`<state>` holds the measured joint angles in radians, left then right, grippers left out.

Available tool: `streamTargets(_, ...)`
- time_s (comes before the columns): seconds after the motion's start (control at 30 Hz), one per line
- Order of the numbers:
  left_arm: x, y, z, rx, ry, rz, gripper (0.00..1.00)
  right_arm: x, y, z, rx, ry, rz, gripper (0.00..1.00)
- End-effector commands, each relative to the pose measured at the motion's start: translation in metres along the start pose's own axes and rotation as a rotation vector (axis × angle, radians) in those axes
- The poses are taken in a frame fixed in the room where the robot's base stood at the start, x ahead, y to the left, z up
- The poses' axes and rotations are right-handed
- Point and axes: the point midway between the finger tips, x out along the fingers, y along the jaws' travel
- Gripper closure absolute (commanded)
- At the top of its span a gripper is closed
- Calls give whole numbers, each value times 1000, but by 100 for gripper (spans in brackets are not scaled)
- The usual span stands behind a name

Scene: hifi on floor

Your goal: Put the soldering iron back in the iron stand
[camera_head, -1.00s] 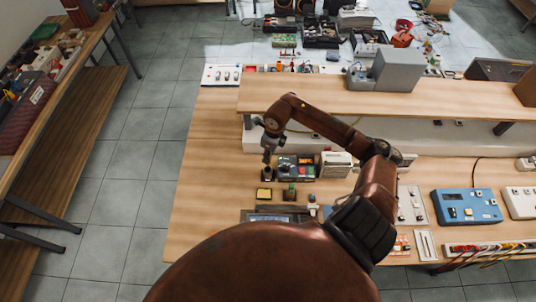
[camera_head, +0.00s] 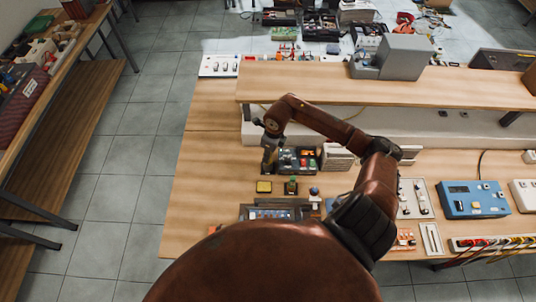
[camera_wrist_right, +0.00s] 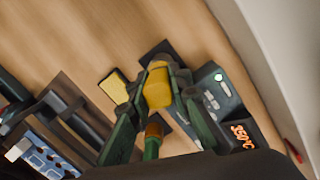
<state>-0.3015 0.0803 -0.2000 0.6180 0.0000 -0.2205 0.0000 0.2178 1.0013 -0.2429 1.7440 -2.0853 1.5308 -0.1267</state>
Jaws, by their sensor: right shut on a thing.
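In the right wrist view, my right gripper (camera_wrist_right: 157,90) is shut on the yellow handle of the soldering iron (camera_wrist_right: 158,86), seen from above between the fingers. A dark flat base (camera_wrist_right: 157,50), apparently the iron stand, shows just beyond the handle; whether the iron is inside it or above it, I cannot tell. In the head view, my right gripper (camera_head: 269,162) points down at the left end of the soldering station (camera_head: 297,160). My left gripper is not in view.
A yellow sponge pad (camera_head: 263,187) and a small green thing on a dark base (camera_head: 291,187) stand close in front. A dark-framed device (camera_head: 272,212) lies nearer. The raised shelf (camera_head: 330,94) stands behind. Bare bench (camera_head: 205,190) lies to the left.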

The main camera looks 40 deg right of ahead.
Motion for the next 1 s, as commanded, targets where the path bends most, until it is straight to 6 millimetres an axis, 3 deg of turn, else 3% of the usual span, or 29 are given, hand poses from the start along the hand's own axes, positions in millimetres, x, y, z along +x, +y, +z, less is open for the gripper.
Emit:
streamTargets(0.23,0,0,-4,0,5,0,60,0,0,0,0,-1,0,100)
streamTargets(0.27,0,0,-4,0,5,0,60,0,0,0,0,-1,0,80)
streamTargets(0.3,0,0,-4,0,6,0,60,0,0,0,0,-1,0,77)
streamTargets(0.53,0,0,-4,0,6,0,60,0,0,0,0,0,0,61)
streamTargets(0.73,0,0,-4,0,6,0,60,0,0,0,0,0,0,61)
streamTargets(1.0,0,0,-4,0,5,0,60,0,0,0,0,0,0,42)
